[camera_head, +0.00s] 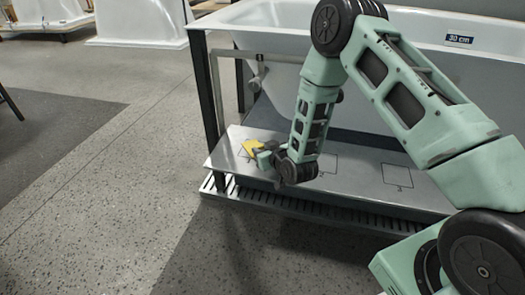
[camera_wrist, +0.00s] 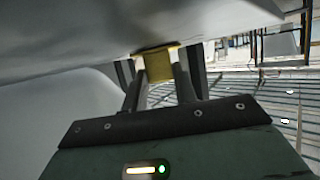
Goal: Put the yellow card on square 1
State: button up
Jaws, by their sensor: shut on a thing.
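The yellow card (camera_head: 251,146) is at the left end of the grey shelf under the bathtub in the head view. My gripper (camera_head: 263,155) is shut on it from the right. In the wrist view the card (camera_wrist: 158,67) sits between my two finger ends (camera_wrist: 160,80). I cannot tell whether the card touches the shelf or is just above it. Two outlined squares show on the shelf: a middle one (camera_head: 322,164) and a right one (camera_head: 397,177). Their numbers are too small to read surely. Around the card, any outline is mostly hidden by the card and gripper.
The grey shelf (camera_head: 352,185) lies on a dark slatted base (camera_head: 270,199). A white bathtub (camera_head: 275,80) hangs low over it. A dark frame post (camera_head: 205,95) and a drain pipe (camera_head: 254,75) stand near the card. The speckled floor at left is clear.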

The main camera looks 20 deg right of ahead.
jog(key=shift+f, duration=0.2)
jog(key=o, duration=0.9)
jog(key=shift+o, duration=0.2)
